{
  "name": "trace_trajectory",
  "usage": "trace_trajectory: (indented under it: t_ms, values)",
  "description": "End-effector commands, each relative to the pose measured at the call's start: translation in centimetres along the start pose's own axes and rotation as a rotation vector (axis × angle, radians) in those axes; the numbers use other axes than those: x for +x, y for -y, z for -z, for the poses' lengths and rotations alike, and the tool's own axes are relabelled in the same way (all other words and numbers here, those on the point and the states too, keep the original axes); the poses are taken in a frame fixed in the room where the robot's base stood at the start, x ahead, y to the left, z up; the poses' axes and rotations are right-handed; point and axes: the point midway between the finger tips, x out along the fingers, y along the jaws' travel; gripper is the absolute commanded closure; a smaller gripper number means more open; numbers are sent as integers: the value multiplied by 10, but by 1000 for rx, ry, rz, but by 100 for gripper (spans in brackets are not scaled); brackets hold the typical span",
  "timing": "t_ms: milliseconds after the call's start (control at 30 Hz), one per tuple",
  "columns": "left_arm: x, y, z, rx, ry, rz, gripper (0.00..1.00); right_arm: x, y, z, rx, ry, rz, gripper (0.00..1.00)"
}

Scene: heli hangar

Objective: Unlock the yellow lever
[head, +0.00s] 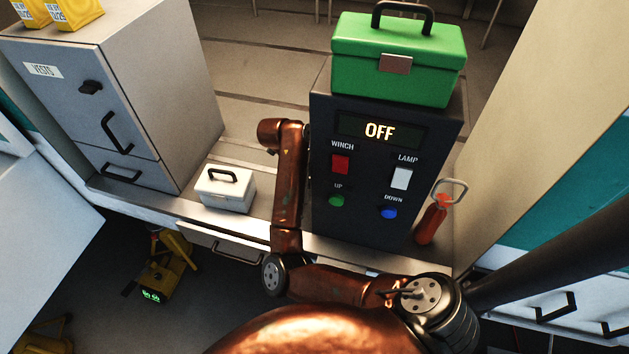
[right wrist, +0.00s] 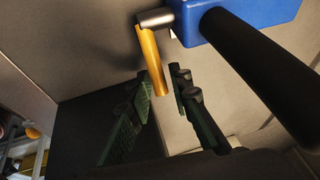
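The yellow lever (right wrist: 152,60) shows in the right wrist view, hanging from a short grey shaft on a blue housing (right wrist: 238,18). My right gripper (right wrist: 160,78) is open, with one dark green finger on each side of the lever's lower end. The lever's tip lies between the fingers; a small gap shows to the right finger, and contact with the left one cannot be told. The lever and both grippers are out of the head view, where only a copper arm of mine shows.
A dark control panel (head: 345,205) reading OFF carries a green toolbox (head: 400,60). A red bottle (head: 431,222) stands right of it, a white case (head: 225,190) left. A grey cabinet (head: 150,75) stands at left. A thick black bar (right wrist: 265,75) runs right of the lever.

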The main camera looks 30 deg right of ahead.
Motion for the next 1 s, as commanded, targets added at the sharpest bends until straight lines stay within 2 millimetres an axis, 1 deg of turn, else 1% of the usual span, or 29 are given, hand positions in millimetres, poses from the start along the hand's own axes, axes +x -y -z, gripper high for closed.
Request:
trace_trajectory:
  t_ms: [33, 233, 800, 1000]
  values:
    - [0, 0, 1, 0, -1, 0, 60, 0, 0, 0, 0, 0, 0, 86]
    - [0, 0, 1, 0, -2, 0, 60, 0, 0, 0, 0, 0, 0, 100]
    - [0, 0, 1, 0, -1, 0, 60, -1, 0, 0, -1, -1, 0, 100]
    - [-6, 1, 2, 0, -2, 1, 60, -4, 0, -1, -10, -34, -1, 100]
